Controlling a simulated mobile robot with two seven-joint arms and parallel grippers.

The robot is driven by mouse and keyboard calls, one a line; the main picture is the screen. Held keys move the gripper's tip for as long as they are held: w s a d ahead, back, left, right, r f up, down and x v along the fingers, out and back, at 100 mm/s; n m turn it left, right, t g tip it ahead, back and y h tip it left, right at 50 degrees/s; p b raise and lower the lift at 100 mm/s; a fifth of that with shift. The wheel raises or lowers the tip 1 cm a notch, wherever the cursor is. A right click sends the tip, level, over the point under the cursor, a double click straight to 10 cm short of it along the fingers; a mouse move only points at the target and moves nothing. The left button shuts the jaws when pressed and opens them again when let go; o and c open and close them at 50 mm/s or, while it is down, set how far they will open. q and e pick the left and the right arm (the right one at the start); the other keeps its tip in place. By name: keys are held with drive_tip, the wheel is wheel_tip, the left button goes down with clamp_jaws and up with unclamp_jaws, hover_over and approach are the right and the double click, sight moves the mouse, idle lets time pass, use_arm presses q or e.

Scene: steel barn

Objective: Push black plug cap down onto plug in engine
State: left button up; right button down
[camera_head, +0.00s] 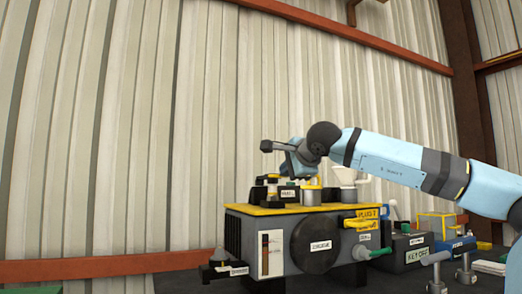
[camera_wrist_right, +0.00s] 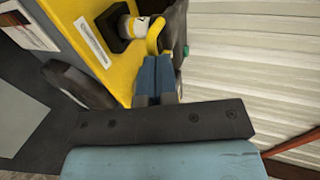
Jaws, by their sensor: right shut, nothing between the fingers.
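The engine (camera_head: 240,233) is a dark box with a yellow top in the middle of the head view. Just beyond the fingertips are a yellow curved piece (camera_wrist_right: 155,38) and a black part with a pale labelled cylinder (camera_wrist_right: 132,26). I cannot tell whether this black part is the plug cap, or whether the fingers touch anything.
A white funnel (camera_head: 346,178) stands behind the engine's right side. A yellow PLUG 1 label (camera_head: 368,212) is on the right end. A KEY OFF box (camera_head: 416,256) and other tools crowd the bench to the right. The corrugated wall (camera_head: 150,130) stands behind.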

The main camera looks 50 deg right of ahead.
use_arm(q)
drive_tip(key=shift+n+t, duration=0.4)
drive_tip(key=shift+t, duration=0.3)
drive_tip(key=r+p, duration=0.3)
drive_tip(key=r, duration=0.1)
drive_tip(key=shift+s+a, duration=0.2)
drive_tip(key=shift+a, duration=0.1)
use_arm(e)
drive_tip(key=v, duration=1.2)
drive_tip(key=shift+w+r, duration=0.2)
drive_tip(key=shift+r, duration=0.15)
use_arm(q)
drive_tip(key=shift+f, duration=0.1)
use_arm(e)
drive_tip(key=shift+d, duration=0.1)
